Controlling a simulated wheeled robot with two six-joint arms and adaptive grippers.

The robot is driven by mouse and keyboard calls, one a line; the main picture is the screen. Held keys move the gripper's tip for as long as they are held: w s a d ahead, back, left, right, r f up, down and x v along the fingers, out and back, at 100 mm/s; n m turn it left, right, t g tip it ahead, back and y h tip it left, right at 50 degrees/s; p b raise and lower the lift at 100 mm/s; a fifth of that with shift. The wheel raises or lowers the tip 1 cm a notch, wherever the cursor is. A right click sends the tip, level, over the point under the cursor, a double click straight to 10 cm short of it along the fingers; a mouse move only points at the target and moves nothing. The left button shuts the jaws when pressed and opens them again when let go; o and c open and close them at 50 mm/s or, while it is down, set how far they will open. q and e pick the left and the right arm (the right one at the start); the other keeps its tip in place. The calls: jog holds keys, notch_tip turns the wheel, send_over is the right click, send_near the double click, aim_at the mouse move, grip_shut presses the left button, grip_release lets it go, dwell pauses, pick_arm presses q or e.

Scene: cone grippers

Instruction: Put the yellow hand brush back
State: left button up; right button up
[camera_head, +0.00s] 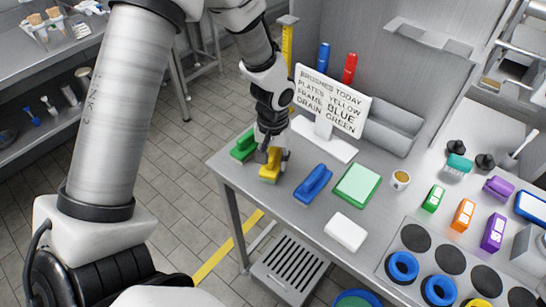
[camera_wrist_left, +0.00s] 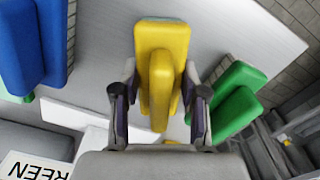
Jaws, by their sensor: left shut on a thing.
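The yellow hand brush (camera_head: 269,172) is at the left end of the grey table, between the green and blue brushes. My left gripper (camera_head: 263,155) reaches down from above and is shut on it. In the left wrist view the yellow brush (camera_wrist_left: 157,45) sits between the two fingers of my left gripper (camera_wrist_left: 160,103). I cannot tell whether the brush touches the table. A green brush (camera_head: 242,148) lies just left of it, and a blue brush (camera_head: 314,182) lies to its right. My right gripper is not in view.
A white sign (camera_head: 331,100) stands behind the brushes, reading plates yellow, frame blue, drain green. A green-edged pad (camera_head: 357,186), a white block (camera_head: 346,231) and a small cup (camera_head: 400,180) are to the right. The table's left edge is close to the green brush.

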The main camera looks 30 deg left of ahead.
aim_at(273, 150)
pick_arm(q)
jog(key=shift+f, duration=0.2)
jog(key=o, duration=1)
jog(key=shift+o, duration=1)
jog(key=shift+w, duration=0.15)
jog(key=shift+r, duration=0.35)
notch_tip(273, 150, up, 12)
jog(key=shift+f+b, duration=0.2)
jog(key=shift+b, duration=0.1)
